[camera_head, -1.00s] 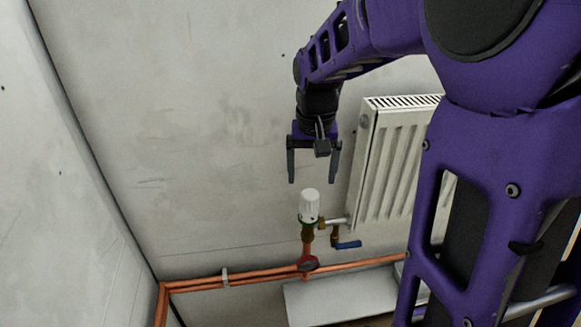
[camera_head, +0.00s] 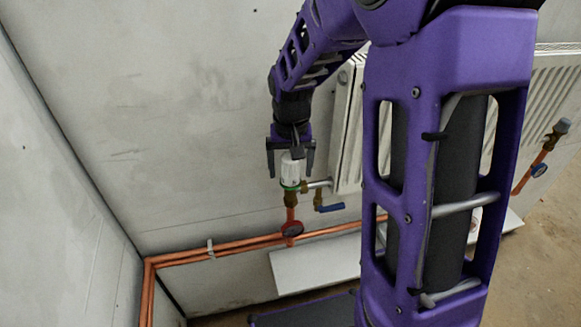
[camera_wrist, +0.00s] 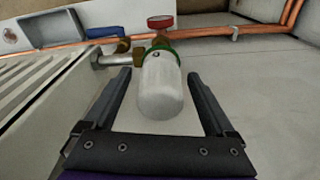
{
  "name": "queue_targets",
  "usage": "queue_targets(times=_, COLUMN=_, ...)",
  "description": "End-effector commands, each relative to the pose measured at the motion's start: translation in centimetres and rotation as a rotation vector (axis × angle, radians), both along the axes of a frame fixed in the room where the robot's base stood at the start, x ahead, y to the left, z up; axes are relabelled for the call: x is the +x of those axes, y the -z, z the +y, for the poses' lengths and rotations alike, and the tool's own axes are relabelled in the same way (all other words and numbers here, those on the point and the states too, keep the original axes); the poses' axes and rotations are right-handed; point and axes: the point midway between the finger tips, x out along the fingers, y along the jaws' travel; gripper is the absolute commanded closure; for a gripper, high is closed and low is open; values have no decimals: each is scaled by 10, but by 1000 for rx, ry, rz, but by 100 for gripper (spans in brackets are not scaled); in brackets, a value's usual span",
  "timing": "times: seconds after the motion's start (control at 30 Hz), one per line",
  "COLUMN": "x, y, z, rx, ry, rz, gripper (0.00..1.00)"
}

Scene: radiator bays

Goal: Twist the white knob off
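The white knob (camera_head: 291,172) sits upright on the radiator valve, with a green ring at its base and brass below. My gripper (camera_head: 291,172) is open around it in the head view, one finger on each side. In the wrist view the white knob (camera_wrist: 160,88) lies between the two dark fingers of my gripper (camera_wrist: 161,75). Gaps show between the knob and both fingers, so neither finger touches it there. The knob's top end points toward the wrist.
A white radiator (camera_head: 347,130) stands right of the valve. A blue-handled valve (camera_head: 330,207) and a red handle (camera_head: 292,229) sit close by. Copper pipes (camera_head: 230,246) run low along the wall. Another radiator valve (camera_head: 562,126) shows at far right. The wall at left is clear.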

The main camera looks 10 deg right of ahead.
Motion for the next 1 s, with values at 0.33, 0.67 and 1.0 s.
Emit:
queue_targets(times=0.33, x=0, y=0, z=0, rx=0, ry=0, rz=0, gripper=73)
queue_targets(times=0.67, x=0, y=0, z=0, rx=0, ry=0, rz=0, gripper=100)
queue_targets(times=1.0, x=0, y=4, z=0, rx=0, ry=0, rz=2, gripper=100)
